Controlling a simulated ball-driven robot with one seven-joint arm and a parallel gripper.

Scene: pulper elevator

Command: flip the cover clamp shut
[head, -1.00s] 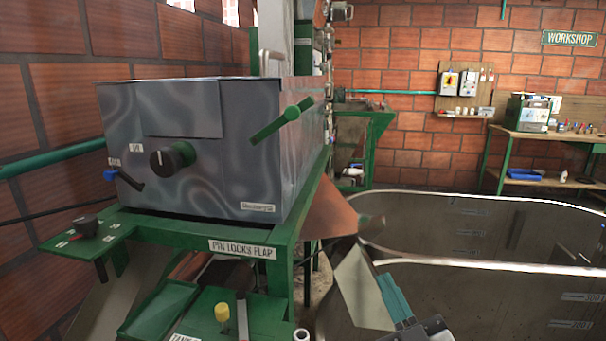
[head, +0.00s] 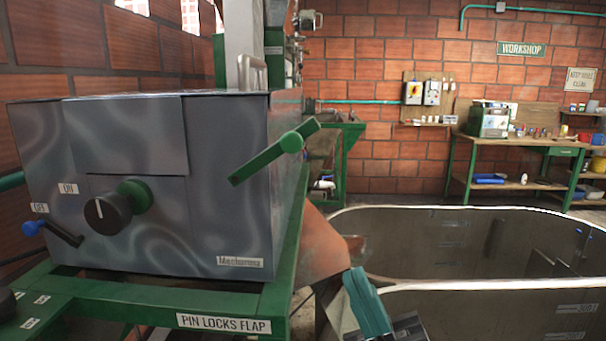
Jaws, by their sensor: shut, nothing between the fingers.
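A large grey metal cover (head: 160,200) stands on a green frame at the left of the head view. A green lever (head: 273,156) with a round hub sits at its right side and looks like the cover clamp. The lever slants, with its long end low to the left and its short end up to the right. I cannot tell from this view whether it is clamped.
A black-and-green knob (head: 118,206) and a blue-tipped lever (head: 52,232) project from the cover's front. A green frame bar (head: 170,312) runs below. A teal part (head: 368,303) stands at the bottom centre. Large tanks (head: 480,240) fill the right; a workbench (head: 520,142) stands behind.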

